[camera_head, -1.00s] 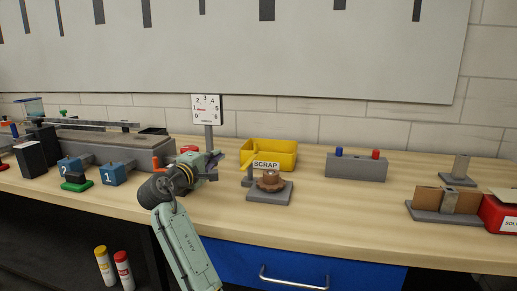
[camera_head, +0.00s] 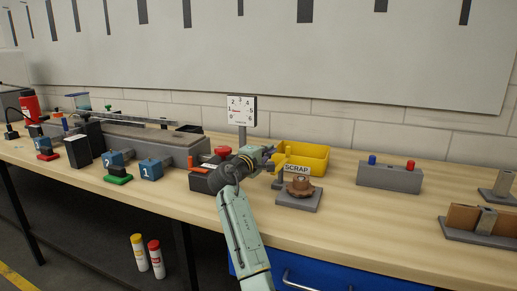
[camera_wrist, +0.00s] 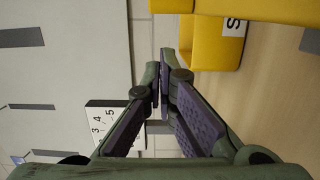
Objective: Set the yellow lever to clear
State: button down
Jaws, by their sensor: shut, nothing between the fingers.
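I cannot clearly make out a yellow lever in either view. My gripper (camera_head: 270,157) is in the air above the table, left of the SCRAP sign (camera_head: 297,169) and in front of the yellow bin (camera_head: 302,158). In the wrist view my gripper (camera_wrist: 159,82) has its dark fingers drawn together at the tips, with nothing held. The yellow bin (camera_wrist: 260,10) shows at the top of that view, apart from the fingers. The dial sign (camera_wrist: 102,112) shows beyond the left finger.
A grey base with a brown knob (camera_head: 299,187) stands just right of my gripper. A grey box with blue and red buttons (camera_head: 389,177) is farther right. Blue blocks (camera_head: 151,169) and a grey machine bed (camera_head: 160,145) stand left. The front right tabletop is mostly clear.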

jog(key=shift+s+d, duration=0.15)
jog(key=shift+d, duration=0.4)
jog(key=shift+s+d, duration=0.15)
jog(key=shift+d, duration=0.4)
jog(key=shift+d+m+g+h, duration=0.45)
jog(key=shift+d+h, duration=0.25)
jog(key=shift+d, duration=0.25)
jog(key=shift+p, duration=0.3)
